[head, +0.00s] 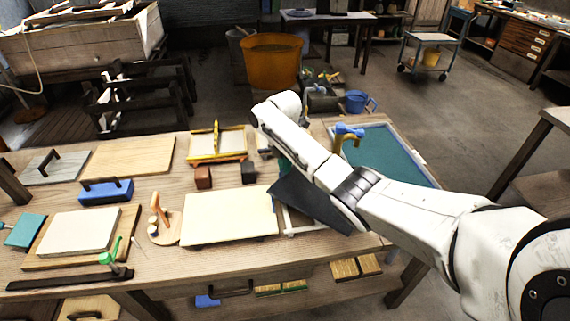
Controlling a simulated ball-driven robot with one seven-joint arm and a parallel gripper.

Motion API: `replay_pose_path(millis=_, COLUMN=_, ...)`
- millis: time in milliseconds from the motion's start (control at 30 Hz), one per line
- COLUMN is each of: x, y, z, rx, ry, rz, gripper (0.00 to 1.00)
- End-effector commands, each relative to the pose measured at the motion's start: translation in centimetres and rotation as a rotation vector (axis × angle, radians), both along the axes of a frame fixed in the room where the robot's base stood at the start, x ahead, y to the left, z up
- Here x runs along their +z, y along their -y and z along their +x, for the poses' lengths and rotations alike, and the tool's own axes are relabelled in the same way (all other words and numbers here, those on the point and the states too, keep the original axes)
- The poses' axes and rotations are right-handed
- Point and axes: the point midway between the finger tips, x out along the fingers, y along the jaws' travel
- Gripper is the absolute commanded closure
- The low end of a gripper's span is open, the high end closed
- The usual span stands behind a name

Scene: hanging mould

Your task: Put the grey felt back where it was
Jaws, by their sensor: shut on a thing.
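The grey felt (308,203) is a dark, flat sheet in the middle right of the head view. It lies tilted over a white-framed screen (291,222) near the table's front edge. Its upper edge runs behind my white arm, where my gripper is, shut on it. My fingers are hidden by the arm, so the grip itself does not show. I cannot tell how much of the felt touches the screen or table.
The wooden table (160,258) is crowded. A pale board (229,216) lies left of the felt, and a teal-filled framed tray (385,152) lies to its right.

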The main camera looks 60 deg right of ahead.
Motion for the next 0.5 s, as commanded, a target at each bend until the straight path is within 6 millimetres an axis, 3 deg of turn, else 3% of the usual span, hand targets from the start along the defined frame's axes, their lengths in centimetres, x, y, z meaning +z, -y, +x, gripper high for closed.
replay_pose_path(millis=33, x=0.07, y=0.01, z=0.01, rx=0.000, ry=0.000, rz=-0.001, gripper=1.00)
replay_pose_path(millis=67, x=0.05, y=0.00, z=0.01, rx=0.000, ry=0.000, rz=0.000, gripper=0.90)
replay_pose_path(millis=300, x=0.07, y=0.01, z=0.01, rx=0.000, ry=0.000, rz=0.000, gripper=0.67)
replay_pose_path(millis=500, x=0.09, y=0.02, z=0.01, rx=0.000, ry=0.000, rz=0.000, gripper=0.67)
